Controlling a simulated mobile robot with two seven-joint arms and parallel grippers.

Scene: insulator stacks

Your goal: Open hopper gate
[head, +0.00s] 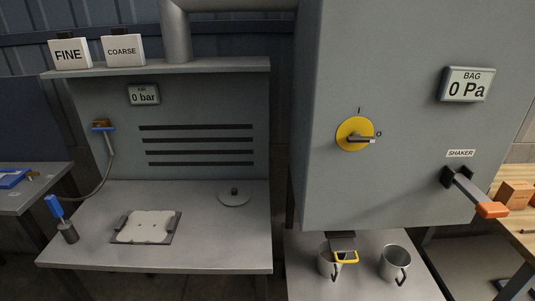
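A large grey cabinet (330,190) fills the right half of the head view. Under its lower edge is a dark sliding plate (342,241) with a yellow handle (346,257), which looks like the hopper gate. The plate sits above and partly in front of a metal mug (326,262). I cannot tell from here how far the plate is drawn out. Neither of my grippers shows in this view.
A second mug (395,263) stands right of the gate on the lower table (310,291). A shaker lever with an orange grip (492,209) sticks out at right. A yellow rotary switch (349,128) is on the cabinet. The left bench (90,240) holds a pale plate (147,226).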

